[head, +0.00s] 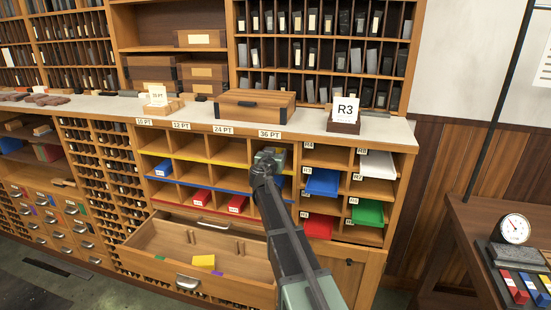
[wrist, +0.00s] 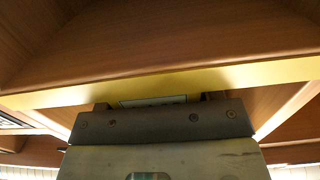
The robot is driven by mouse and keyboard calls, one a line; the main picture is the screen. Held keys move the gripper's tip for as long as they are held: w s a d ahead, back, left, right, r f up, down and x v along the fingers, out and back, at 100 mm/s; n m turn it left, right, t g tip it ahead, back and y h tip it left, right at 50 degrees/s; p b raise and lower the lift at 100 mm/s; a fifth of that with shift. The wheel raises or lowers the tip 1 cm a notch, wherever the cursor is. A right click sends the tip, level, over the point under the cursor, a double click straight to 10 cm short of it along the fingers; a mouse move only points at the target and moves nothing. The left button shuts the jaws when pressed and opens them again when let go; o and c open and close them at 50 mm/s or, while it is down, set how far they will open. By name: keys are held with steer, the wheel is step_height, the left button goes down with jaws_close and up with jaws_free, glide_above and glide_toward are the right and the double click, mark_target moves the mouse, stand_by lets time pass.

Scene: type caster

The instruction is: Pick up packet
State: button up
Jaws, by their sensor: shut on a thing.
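My gripper (head: 270,156) reaches into the rack of cubbies, at the top-row opening below the 36 PT label. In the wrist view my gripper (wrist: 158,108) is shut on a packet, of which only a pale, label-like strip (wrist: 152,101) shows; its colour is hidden. A yellow shelf edge crosses just beyond the jaws. Other packets lie in the rack: a blue packet (head: 163,168) in the second row at left, and two red packets, one (head: 201,198) and another (head: 238,204), in the bottom row. A yellow packet (head: 203,261) lies in the open drawer.
The open drawer (head: 148,252) juts out below the rack. Right of my arm, numbered slots hold a blue tray (head: 322,182), a white one (head: 377,164), a red one (head: 317,226) and a green one (head: 367,212). The R3 card (head: 346,110) stands on the counter.

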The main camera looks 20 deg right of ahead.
steer(key=shift+r, duration=0.15)
steer(key=shift+r+p, duration=0.55)
steer(key=shift+p, duration=0.2)
step_height(320, 180, up, 3)
steer(key=p, duration=0.2)
steer(key=shift+f+p, duration=0.1)
steer(key=shift+p, duration=0.25)
steer(key=s+a, duration=0.3)
steer(key=s, duration=0.5)
steer(key=s+a, duration=0.4)
steer(key=s, duration=0.4)
steer(key=shift+s+a+f+b, duration=0.15)
steer(key=shift+s+f+b, duration=0.1)
steer(key=shift+f+b, duration=0.1)
